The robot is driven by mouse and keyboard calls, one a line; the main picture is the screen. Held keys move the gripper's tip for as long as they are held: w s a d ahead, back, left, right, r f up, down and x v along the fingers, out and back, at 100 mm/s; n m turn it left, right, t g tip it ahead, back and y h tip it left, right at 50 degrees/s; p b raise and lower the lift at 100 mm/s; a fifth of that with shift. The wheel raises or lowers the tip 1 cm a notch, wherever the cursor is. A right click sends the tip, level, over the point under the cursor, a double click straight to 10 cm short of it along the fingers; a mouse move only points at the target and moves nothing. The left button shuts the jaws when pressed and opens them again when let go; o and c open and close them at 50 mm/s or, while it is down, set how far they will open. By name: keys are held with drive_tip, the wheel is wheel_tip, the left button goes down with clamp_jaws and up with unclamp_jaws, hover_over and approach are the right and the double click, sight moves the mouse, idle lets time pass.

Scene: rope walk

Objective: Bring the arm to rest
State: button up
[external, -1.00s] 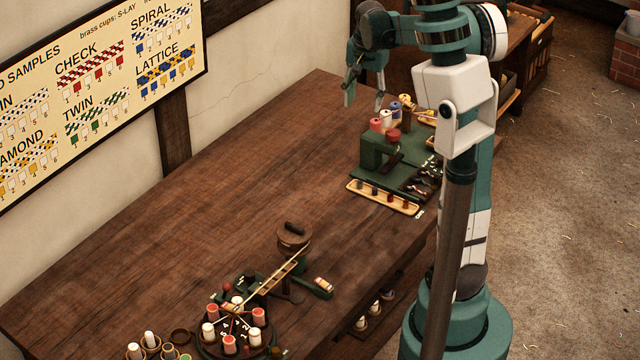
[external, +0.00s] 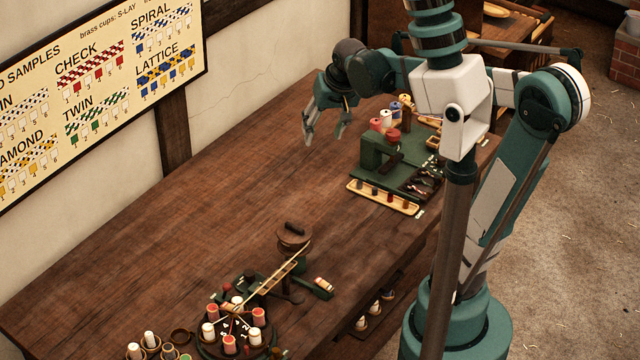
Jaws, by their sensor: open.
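My gripper (external: 325,140) is open and empty. It hangs above the far part of the wooden table (external: 225,180), to the left of the green bobbin stand (external: 375,157). Its fingers point down and are apart, and nothing shows between them. My arm bends at a high elbow on the right of the picture and reaches back over the table.
The green stand carries several coloured bobbins (external: 386,118), with a yellow tray (external: 383,198) at its front. A round braiding stand (external: 240,335) with red and white bobbins is at the near edge. The table's middle and left are clear. A sample board (external: 100,85) hangs on the wall.

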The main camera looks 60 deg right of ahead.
drive_tip(key=s+a+f+n+t, duration=0.1)
drive_tip(key=s+a+n, duration=0.3)
drive_tip(key=a, duration=0.5)
drive_tip(key=s+a+f+n+t+y, duration=0.1)
drive_tip(key=s+a+f+n+t, duration=0.1)
drive_tip(key=s+a, duration=0.4)
drive_tip(key=a+f+n, duration=0.1)
drive_tip(key=a+n, duration=0.1)
drive_tip(key=a, duration=0.1)
drive_tip(key=shift+s, duration=0.2)
drive_tip(key=shift+c, duration=0.7)
idle(0.6)
